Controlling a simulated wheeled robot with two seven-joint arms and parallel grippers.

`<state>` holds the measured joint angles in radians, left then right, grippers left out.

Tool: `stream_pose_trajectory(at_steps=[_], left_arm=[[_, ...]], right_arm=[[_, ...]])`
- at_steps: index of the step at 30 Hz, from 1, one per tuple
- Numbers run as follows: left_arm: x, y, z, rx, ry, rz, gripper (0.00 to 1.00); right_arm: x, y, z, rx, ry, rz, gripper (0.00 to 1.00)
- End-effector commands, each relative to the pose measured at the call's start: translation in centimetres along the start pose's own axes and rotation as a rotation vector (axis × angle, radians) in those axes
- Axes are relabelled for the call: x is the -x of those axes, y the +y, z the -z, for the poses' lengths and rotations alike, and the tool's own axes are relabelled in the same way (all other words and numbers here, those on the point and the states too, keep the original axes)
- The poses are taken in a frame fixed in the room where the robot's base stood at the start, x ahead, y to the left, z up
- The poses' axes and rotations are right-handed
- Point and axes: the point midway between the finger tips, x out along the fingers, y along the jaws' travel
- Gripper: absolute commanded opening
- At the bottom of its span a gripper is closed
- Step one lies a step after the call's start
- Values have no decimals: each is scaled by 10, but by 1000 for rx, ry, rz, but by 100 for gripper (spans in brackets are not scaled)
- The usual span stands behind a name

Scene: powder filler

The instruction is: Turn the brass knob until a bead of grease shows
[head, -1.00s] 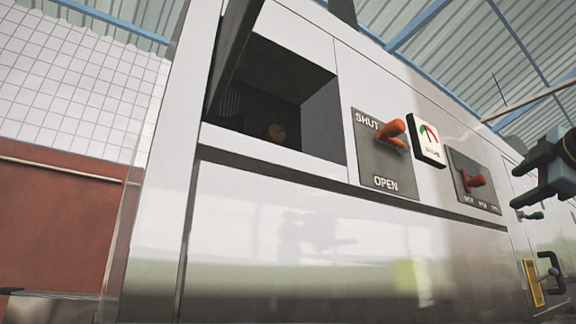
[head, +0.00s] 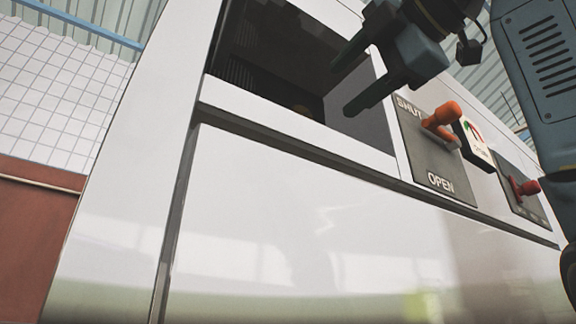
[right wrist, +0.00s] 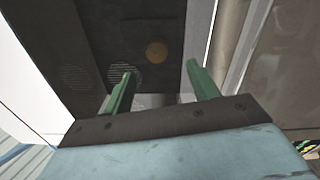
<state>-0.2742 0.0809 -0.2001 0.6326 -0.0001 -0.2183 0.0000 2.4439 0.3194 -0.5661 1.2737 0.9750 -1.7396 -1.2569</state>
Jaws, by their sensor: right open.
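The brass knob (right wrist: 156,52) is a round, dull gold disc on the dark back of the recess in the right wrist view. In the head view only a dim yellowish bit of the knob (head: 303,110) shows above the recess sill. My right gripper (head: 343,88) is open and empty at the right side of the recess mouth, fingers pointing left and inward. In the right wrist view its two green fingers (right wrist: 160,72) stand apart, with the knob ahead between their tips and not touched. No grease bead is visible. My left gripper is out of view.
The recess (head: 270,60) is a dark opening in the white cabinet with a pale sill (head: 290,128) below. Right of it stick out an orange lever (head: 441,117) on a SHUT/OPEN plate, a gauge (head: 474,143) and a red lever (head: 525,187).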

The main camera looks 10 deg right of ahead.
Motion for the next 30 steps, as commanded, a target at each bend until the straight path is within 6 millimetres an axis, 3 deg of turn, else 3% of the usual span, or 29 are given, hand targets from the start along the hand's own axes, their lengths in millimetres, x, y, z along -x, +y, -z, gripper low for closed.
stream_pose_trajectory(at_steps=[2, 4, 9, 13, 17, 24, 30], left_arm=[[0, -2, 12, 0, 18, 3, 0], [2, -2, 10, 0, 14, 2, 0], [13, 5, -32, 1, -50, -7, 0], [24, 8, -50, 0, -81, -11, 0], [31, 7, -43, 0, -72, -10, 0], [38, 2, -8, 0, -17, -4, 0], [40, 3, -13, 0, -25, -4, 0]], right_arm=[[-1, 2, 2, 3, 2, -4, 59], [-7, 2, 2, 3, 3, -3, 59], [-36, 2, 2, 3, 4, 1, 59], [-65, 3, 2, 2, 3, 1, 59], [-91, 3, 1, 1, 2, 1, 59], [-124, 3, 2, 2, 3, -2, 59], [-133, 2, 2, 2, 2, -2, 59]])
